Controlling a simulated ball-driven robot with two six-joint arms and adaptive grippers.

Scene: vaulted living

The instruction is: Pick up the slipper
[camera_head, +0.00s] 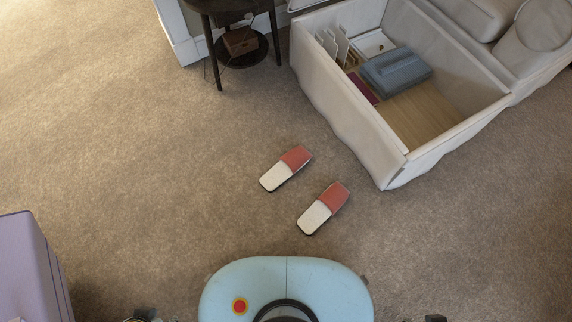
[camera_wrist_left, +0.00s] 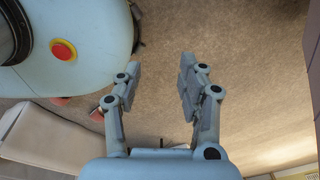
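Two slippers with red toe parts and white soles lie side by side on the carpet, a nearer slipper (camera_head: 324,208) and a farther slipper (camera_head: 286,168). Both are in front of my base in the head view. In the left wrist view, my left gripper (camera_wrist_left: 160,66) is open and empty, with its fingers apart over bare carpet. Small reddish patches beside my base in that view look like parts of the slippers, mostly hidden. In the head view, only dark bits of my arms show at the bottom edge; the right gripper's fingers cannot be made out.
An open white storage box (camera_head: 345,115) of a sofa stands at the upper right, with a blue-grey case (camera_head: 397,70) inside. A dark round side table (camera_head: 218,78) stands at the top. A lilac piece of furniture (camera_head: 25,270) is at the lower left. The left carpet is clear.

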